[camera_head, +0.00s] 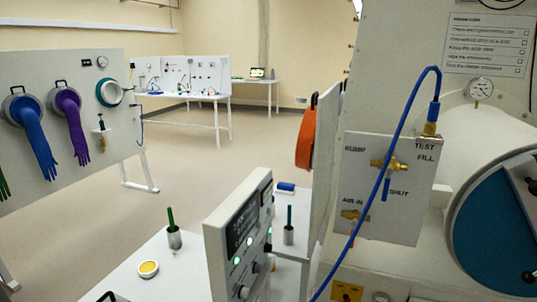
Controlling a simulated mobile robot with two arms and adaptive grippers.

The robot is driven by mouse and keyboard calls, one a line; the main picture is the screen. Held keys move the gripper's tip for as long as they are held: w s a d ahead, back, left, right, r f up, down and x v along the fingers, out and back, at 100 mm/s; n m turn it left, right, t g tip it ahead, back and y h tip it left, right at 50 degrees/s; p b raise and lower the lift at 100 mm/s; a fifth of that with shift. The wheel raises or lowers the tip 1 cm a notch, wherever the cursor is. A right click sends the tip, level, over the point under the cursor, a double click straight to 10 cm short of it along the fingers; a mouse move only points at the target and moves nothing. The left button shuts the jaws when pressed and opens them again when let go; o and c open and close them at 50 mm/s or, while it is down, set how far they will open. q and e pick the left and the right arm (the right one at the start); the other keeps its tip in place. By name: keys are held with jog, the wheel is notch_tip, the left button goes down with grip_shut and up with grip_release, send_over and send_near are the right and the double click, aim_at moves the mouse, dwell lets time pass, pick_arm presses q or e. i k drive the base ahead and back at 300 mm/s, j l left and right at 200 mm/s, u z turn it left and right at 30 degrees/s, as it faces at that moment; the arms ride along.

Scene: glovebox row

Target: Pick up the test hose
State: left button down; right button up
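A blue hose (401,122), which looks like the test hose, is at the right. Its upper end has a blue connector (434,112) on a brass fitting (429,130) beside the "TEST" and "FILL" labels. It arches up, then runs down to the left across the white valve panel (353,184) and out at the bottom edge. Its lower end is out of view. On the panel are a brass valve with a blue lever (386,188), marked "SHUT", and an "AIR IN" fitting (355,214). Neither of my grippers is in view.
A grey control box (238,238) with lit green buttons stands in the foreground. A white table (190,275) bears a yellow-topped round tin (148,268) and a metal cup with a green stick (174,237). A large blue round door (495,235) is at right. Open floor lies behind, left of centre.

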aim_at(434, 107)
jog(key=l+z, duration=0.1)
jog(key=z, duration=0.3)
jog(key=l+z, duration=0.1)
jog(key=z, duration=0.3)
jog(key=i, duration=0.05)
